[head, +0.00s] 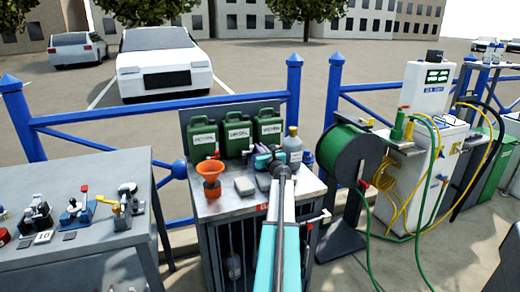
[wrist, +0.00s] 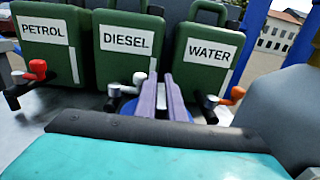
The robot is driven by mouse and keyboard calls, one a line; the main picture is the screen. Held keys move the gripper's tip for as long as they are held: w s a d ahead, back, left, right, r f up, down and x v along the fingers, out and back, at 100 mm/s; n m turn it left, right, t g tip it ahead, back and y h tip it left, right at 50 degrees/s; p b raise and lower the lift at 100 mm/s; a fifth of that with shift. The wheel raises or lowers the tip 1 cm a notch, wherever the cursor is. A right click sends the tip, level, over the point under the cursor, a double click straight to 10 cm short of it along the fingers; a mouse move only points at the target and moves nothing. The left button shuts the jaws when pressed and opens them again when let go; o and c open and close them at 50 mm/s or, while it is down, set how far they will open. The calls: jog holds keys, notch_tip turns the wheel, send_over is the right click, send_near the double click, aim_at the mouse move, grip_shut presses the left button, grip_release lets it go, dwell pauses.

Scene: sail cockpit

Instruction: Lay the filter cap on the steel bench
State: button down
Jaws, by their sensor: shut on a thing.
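My gripper (head: 270,160) is over the back part of the metal-topped stand (head: 262,200) in the middle of the head view, just in front of the green cans. In the wrist view its two purple fingers (wrist: 162,100) are shut on a narrow pale piece (wrist: 161,91), taken to be the filter cap. Most of that piece is hidden by the fingers and my arm, so its shape cannot be told. A grey bench (head: 30,188) stands apart at the left. Which of these two surfaces is the steel bench is not certain from the pictures.
Green cans marked petrol (wrist: 47,45), diesel (wrist: 128,48) and water (wrist: 208,55) stand behind my gripper. An orange funnel (head: 210,170) and a grey bottle (head: 292,148) are close by. A hose reel (head: 350,152) stands right.

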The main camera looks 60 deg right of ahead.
jog(key=shift+f, duration=0.1)
jog(key=c, duration=2.1)
grip_release()
jog(key=shift+r, duration=0.2)
jog(key=shift+v, duration=6.05)
jog(key=shift+f, duration=0.1)
